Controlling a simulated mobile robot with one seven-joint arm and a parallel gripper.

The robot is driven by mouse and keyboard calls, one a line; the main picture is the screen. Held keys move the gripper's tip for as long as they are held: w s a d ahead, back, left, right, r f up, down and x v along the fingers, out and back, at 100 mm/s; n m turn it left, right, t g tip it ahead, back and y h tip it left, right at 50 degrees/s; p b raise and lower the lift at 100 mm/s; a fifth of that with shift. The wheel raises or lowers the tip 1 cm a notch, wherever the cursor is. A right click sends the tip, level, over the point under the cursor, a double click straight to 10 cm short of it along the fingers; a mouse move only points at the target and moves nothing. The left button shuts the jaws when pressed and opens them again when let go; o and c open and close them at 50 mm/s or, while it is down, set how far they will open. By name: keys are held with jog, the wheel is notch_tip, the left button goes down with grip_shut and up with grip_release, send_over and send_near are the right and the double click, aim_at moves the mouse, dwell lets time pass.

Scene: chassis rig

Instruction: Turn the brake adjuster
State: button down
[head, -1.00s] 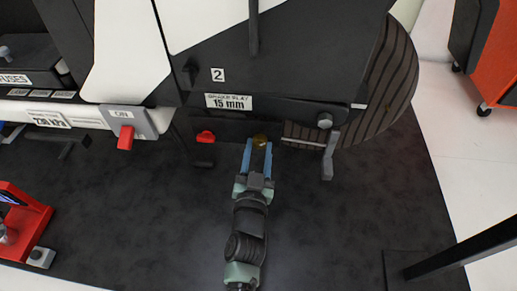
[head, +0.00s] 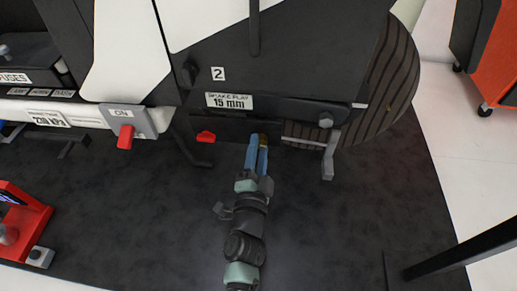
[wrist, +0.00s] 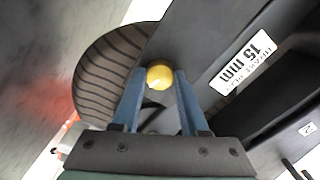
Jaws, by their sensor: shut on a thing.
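The brake adjuster is a yellow round knob (wrist: 159,74) on the dark chassis, below the "BRAKE PLAY 15 mm" label (head: 229,101). In the head view only a small bit of yellow shows at my fingertips. My gripper (head: 258,141) reaches up to it from below, its two blue fingers shut on the knob. In the wrist view the gripper (wrist: 159,80) has one finger on each side of the knob. The wrist view is rolled over, with the label (wrist: 244,62) at the upper right.
A red pointer-like piece (head: 206,137) sits left of the knob. A grey crank lever (head: 329,158) hangs at the right, before the ribbed tyre (head: 385,85). A red switch (head: 126,137) marked ON is farther left.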

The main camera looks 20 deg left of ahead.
jog(key=shift+f+m, duration=0.1)
jog(key=shift+m, duration=0.9)
jog(key=shift+c, duration=2.1)
grip_release()
jog(key=shift+s, duration=0.1)
jog(key=v, duration=1.3)
jog(key=shift+p, duration=0.4)
